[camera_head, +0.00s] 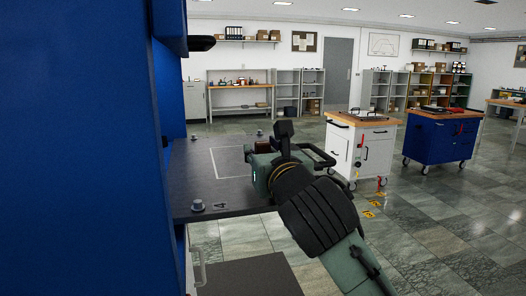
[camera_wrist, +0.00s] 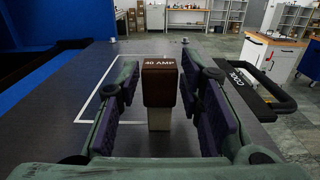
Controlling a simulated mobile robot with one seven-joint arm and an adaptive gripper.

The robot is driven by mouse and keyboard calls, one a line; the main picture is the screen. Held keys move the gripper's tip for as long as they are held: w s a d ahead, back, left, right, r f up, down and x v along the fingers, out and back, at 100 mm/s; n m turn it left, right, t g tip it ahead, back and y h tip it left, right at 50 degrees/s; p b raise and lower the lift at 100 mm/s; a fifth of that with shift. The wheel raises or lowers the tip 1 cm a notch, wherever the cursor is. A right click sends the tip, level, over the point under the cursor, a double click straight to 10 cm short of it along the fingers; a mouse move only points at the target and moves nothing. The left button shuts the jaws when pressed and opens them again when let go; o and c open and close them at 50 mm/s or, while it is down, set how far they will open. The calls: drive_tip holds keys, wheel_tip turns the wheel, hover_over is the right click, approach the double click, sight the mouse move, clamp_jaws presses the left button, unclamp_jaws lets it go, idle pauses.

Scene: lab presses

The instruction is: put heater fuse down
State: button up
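The heater fuse (camera_wrist: 161,84), a brown block marked "40 AMP" with a pale lower part, is upright between the fingers in the wrist view. It appears to stand on the dark table (camera_wrist: 50,125), near the white outlined square (camera_wrist: 88,103). My gripper (camera_wrist: 161,90) has its fingers apart, one on each side of the fuse, with narrow gaps showing.
A tall blue press frame (camera_head: 90,150) fills the left. Round bolts (camera_head: 197,204) stand up at the table's corners. A black handle (camera_wrist: 262,92) is at the right in the wrist view. White (camera_head: 345,152) and blue (camera_head: 436,138) carts stand beyond, with open floor between.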

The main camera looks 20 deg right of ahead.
drive_tip(key=shift+o, duration=0.6)
drive_tip(key=shift+r, duration=0.2)
drive_tip(key=s+b, duration=0.3)
drive_tip(key=s, duration=0.9)
